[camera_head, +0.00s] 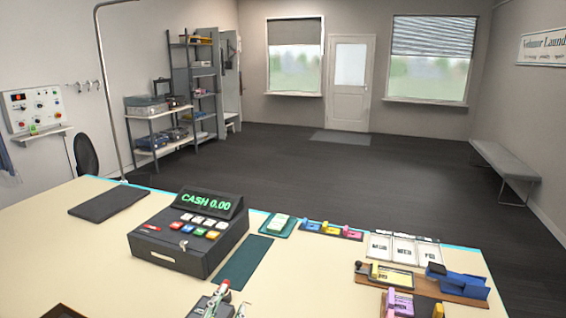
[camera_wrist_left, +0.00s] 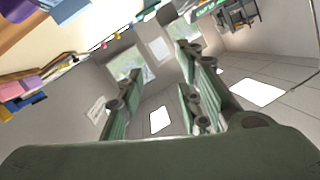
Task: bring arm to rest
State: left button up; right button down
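My left gripper (camera_head: 226,298) shows at the bottom edge of the head view, over the counter (camera_head: 110,250) and in front of the cash register (camera_head: 190,232). In the left wrist view my left gripper (camera_wrist_left: 158,85) has its two green-grey fingers spread apart, with only the far room visible between them. It holds nothing that I can see. My right gripper is not in view.
The register reads CASH 0.00. A dark mat (camera_head: 108,202) lies left of it and a green mat (camera_head: 242,262) to its right. Colored stamps (camera_head: 328,228), white cards (camera_head: 403,247) and a blue device (camera_head: 458,282) crowd the right side. The front left counter is mostly clear.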

pick_arm(q)
jog(key=s+a+f+n+g+y, duration=0.1)
jog(key=s+a+f+n+g, duration=0.15)
jog(key=s+f, duration=0.4)
jog(key=s+a+f+n+g+y, duration=0.1)
jog(key=s+a+f+g, duration=0.3)
jog(key=s+f, duration=0.25)
jog(key=s+a+f+g, duration=0.1)
jog(key=s+f+g, duration=0.2)
jog(key=s, duration=0.4)
jog(key=s+a+f+g, duration=0.1)
jog(key=s+f+g, duration=0.25)
jog(key=s, duration=0.35)
notch_tip(320, 180, down, 31)
jog(key=s+b, duration=0.3)
jog(key=b, duration=0.2)
jog(key=s+a+f+g+b, duration=0.1)
jog(key=s+f+b, duration=0.1)
jog(key=s+f, duration=0.6)
jog(key=s+a+f+g+b, duration=0.1)
jog(key=s+a+f+b, duration=0.1)
jog(key=s+f, duration=0.7)
notch_tip(320, 180, down, 5)
jog(key=shift+a+r+b, duration=0.1)
jog(key=shift+a+b, duration=0.05)
jog(key=shift+b, duration=0.35)
jog(key=shift+n, duration=0.25)
